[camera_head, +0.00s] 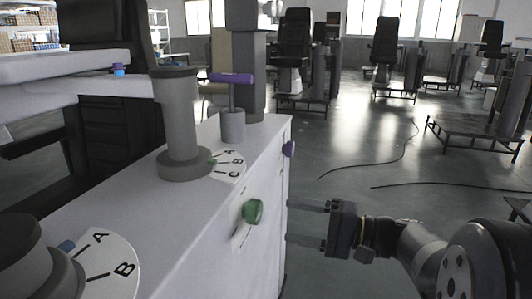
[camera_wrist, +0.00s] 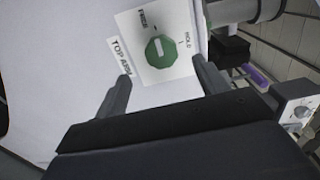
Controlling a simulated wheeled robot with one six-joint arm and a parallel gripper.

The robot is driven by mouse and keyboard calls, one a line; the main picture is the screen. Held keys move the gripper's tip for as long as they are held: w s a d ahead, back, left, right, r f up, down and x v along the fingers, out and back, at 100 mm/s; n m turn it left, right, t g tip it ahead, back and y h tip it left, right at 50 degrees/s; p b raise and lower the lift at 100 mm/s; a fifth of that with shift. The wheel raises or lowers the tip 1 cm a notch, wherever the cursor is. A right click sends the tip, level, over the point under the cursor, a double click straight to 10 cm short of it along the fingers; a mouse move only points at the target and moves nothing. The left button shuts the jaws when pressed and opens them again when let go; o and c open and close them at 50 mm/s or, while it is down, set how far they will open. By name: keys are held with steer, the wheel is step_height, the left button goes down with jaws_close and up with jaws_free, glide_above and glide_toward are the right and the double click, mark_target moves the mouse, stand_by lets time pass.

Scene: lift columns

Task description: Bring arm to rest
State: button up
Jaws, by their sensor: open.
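My gripper (camera_head: 290,222) is open and empty at the right side of the white cabinet (camera_head: 110,205). Its two dark fingers point left at the cabinet's side face, apart from each other. A green knob (camera_head: 252,211) sits on that face, just left of the fingertips. In the wrist view the green knob (camera_wrist: 160,50) lies beyond and between the fingertips (camera_wrist: 162,72), on a white plate marked FREE and HOLD. A label beside it seems to read TOP ARM. The knob has a white bar; no finger visibly touches it.
On top stand a grey column (camera_head: 180,125), a purple-handled post (camera_head: 232,115) and a lettered dial (camera_head: 108,262). Black cables (camera_head: 400,155) lie on the open floor to the right. Chairs and lift stands are farther back.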

mark_target(259, 215)
steer(key=b+x, duration=0.2)
steer(key=x, duration=0.6)
steer(key=shift+a, duration=0.1)
